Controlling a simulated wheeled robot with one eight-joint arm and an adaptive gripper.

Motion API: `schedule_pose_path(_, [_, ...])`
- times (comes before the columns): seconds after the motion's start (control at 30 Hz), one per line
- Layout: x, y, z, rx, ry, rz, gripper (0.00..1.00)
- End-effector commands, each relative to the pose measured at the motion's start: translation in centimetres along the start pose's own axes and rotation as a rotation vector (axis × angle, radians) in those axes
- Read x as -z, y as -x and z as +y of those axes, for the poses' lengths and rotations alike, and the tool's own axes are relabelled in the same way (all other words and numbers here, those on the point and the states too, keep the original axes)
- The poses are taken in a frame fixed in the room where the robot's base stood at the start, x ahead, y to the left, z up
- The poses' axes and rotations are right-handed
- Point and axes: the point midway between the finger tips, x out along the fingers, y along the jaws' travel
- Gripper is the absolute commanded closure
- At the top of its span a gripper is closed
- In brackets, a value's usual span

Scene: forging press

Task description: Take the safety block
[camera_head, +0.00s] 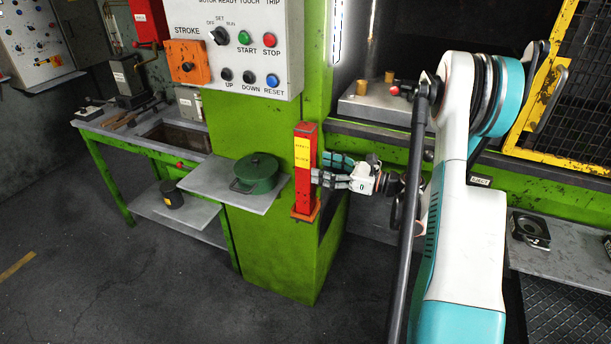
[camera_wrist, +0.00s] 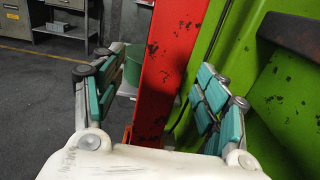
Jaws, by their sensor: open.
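The safety block is a red upright post (camera_head: 304,185) with a yellow label, standing on an orange foot on the green press column. My gripper (camera_head: 328,172) is at its right side, at about mid height, with its fingers pointing at the post. In the wrist view the red block (camera_wrist: 170,65) stands between the two open fingers of my gripper (camera_wrist: 160,95). A gap shows on the left side; on the right I cannot tell whether the finger touches the block.
A grey shelf (camera_head: 207,188) with a green pot (camera_head: 256,174) is just left of the block. A control panel (camera_head: 236,45) hangs above. The green press column (camera_head: 275,245) is close behind. A workbench (camera_head: 135,137) stands at the left, with bare floor in front.

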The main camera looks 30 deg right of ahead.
Motion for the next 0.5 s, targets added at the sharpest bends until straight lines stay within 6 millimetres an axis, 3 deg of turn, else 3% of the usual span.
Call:
schedule_pose_path(0.27, [-0.1,-1.6,-0.1,0.0,0.001,0.0,0.33])
schedule_pose_path(0.5, [-0.5,-4.8,-0.5,-0.002,0.001,0.0,0.33])
